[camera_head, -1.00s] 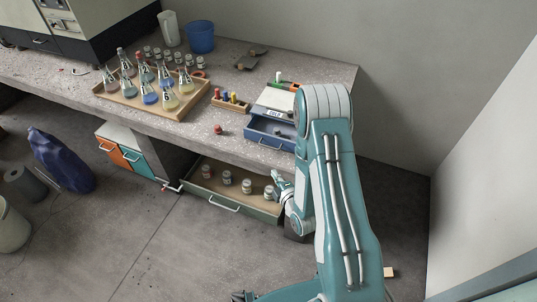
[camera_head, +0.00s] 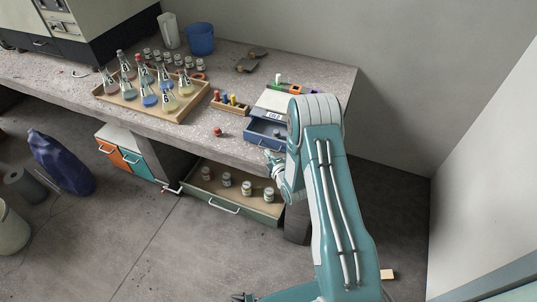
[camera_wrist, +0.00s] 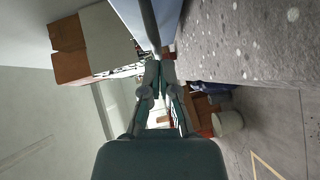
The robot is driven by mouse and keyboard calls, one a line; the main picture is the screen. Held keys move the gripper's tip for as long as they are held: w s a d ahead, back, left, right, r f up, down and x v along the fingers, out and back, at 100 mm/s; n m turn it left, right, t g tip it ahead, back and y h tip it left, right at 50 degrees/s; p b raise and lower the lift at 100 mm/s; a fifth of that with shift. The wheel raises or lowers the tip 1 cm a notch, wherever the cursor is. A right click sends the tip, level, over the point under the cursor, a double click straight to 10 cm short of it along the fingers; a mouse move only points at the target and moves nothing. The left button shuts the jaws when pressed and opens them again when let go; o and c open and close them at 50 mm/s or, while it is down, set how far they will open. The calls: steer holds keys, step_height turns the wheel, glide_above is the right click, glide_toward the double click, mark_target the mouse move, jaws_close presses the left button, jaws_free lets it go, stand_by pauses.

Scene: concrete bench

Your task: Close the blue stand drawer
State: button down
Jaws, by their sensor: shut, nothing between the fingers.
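The blue stand (camera_head: 271,106) sits on the bench near its right end, with a grey-white top and a small label. Its blue drawer (camera_head: 262,141) is pulled out toward the bench's front edge, with small dark items inside. My gripper (camera_head: 268,157) is shut and empty, just in front of and below the drawer's front, at the bench edge. My arm hides the right end of the drawer. In the wrist view the shut fingertips (camera_wrist: 161,60) are close to a blue-grey panel (camera_wrist: 150,24), probably the drawer. I cannot tell whether they touch.
A large green drawer (camera_head: 239,206) with several jars stands open under the bench. A red-capped item (camera_head: 218,132), a wooden block with coloured pegs (camera_head: 231,104) and a tray of flasks (camera_head: 180,113) lie left of the stand. A wall closes the right side.

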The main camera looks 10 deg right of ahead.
mark_target(277, 137)
steer(key=w+d, duration=0.1)
steer(key=w, duration=0.1)
steer(key=w+d, duration=0.2)
steer(key=w, duration=0.1)
steer(key=w+d, duration=0.2)
steer(key=shift+w+d, duration=0.15)
steer(key=shift+w, duration=0.15)
steer(key=shift+s, duration=0.1)
